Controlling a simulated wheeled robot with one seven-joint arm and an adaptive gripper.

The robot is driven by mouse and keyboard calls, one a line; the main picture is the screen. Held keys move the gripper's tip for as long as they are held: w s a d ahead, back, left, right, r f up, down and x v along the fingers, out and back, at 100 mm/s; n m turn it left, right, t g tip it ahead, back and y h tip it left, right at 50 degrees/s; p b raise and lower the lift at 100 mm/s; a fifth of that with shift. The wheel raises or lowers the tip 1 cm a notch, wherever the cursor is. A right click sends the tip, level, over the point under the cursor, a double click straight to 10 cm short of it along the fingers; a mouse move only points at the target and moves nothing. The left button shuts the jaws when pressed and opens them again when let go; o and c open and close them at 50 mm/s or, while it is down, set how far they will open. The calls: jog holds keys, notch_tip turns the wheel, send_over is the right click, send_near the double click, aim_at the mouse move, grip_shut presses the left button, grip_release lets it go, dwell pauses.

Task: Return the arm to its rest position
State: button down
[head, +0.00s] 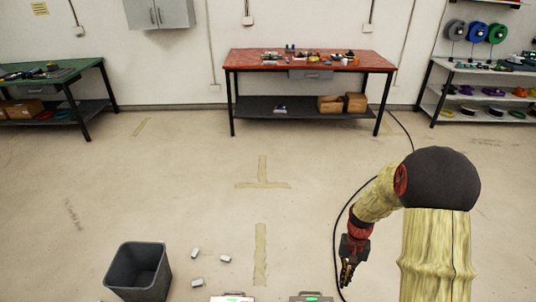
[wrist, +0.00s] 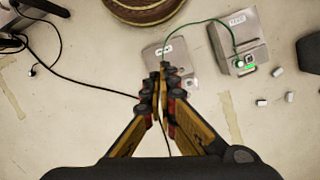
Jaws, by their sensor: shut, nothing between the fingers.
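My gripper (head: 346,279) hangs low at the right of the head view, fingers pointing down, with my arm bent above it. In the wrist view my gripper (wrist: 163,74) has its fingertips together with nothing between them. Beyond the fingertips is a grey box (wrist: 152,53) with a white label, partly hidden by the fingers. Another grey box (wrist: 226,42) with a label and a lit green patch lies to its right. A green cord (wrist: 217,22) runs between the two boxes. Only the tops of two boxes show at the bottom edge of the head view.
A dark bin (head: 138,270) and several small white pieces (head: 196,253) are on the floor at the lower left. A black cable (head: 337,230) lies on the floor behind my gripper. A red-topped bench (head: 310,61) stands at the back wall. The floor between is open.

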jog(key=s+a+r+n+t, duration=0.1)
jog(key=s+a+r+t, duration=0.1)
jog(key=s+r, duration=0.4)
jog(key=s+a+r+n+t, duration=0.1)
jog(key=s+a+r+t, duration=0.2)
jog(key=r, duration=1.4)
jog(key=s+a+r+n+t, duration=0.2)
jog(key=s+r+t, duration=0.1)
jog(key=s+r, duration=0.7)
jog(key=shift+a+r+h, duration=0.15)
jog(key=shift+r+h, duration=0.25)
jog(key=shift+r, duration=0.45)
